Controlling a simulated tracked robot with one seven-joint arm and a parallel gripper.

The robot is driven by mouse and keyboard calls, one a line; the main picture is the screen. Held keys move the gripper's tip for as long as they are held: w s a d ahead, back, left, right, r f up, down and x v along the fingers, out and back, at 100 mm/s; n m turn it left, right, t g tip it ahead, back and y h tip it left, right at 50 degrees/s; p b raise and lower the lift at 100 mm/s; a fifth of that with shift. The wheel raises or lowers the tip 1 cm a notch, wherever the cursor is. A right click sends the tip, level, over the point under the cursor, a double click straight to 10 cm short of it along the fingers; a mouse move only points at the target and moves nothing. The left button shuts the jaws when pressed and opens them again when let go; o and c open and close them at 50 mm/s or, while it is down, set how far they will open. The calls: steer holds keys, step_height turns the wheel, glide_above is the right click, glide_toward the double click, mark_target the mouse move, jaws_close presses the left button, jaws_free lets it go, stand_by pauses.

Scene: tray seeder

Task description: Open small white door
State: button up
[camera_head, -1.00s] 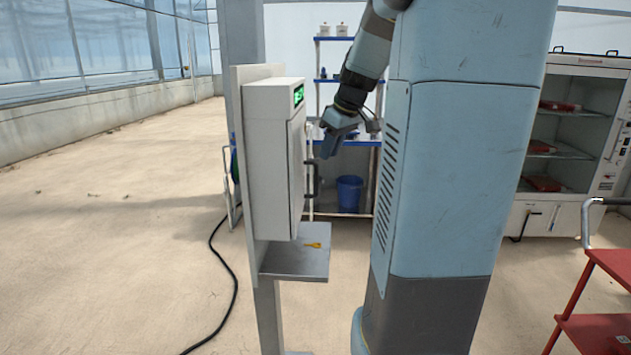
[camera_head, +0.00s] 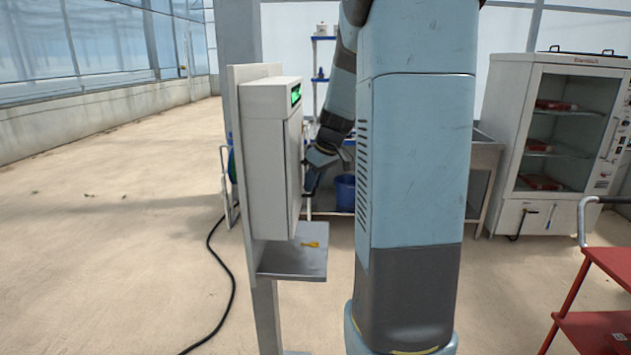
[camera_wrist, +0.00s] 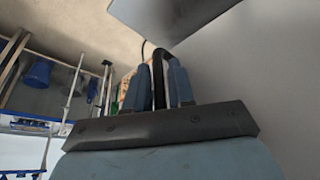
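A white wall box (camera_head: 268,155) with a green-lit display (camera_head: 296,95) is mounted on a grey panel and post. Its small white door (camera_head: 294,170) faces right, seen nearly edge-on, and looks closed. My gripper (camera_head: 312,175) is at the door's right side, where the handle is. In the wrist view the black door handle (camera_wrist: 158,75) stands between the two fingers of my gripper (camera_wrist: 158,85). The fingers sit close on both sides of it and look shut on it. In the head view my gripper mostly hides the handle.
A grey shelf (camera_head: 290,265) under the box holds a small yellow item (camera_head: 311,244). A blue bucket (camera_head: 345,192) and shelving stand behind. A white glass-front cabinet (camera_head: 560,150) and a red cart (camera_head: 600,300) are at right. A black cable (camera_head: 228,275) lies on the open floor at left.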

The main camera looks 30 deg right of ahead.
jaws_close()
steer(key=shift+d, duration=0.25)
steer(key=shift+a, duration=0.1)
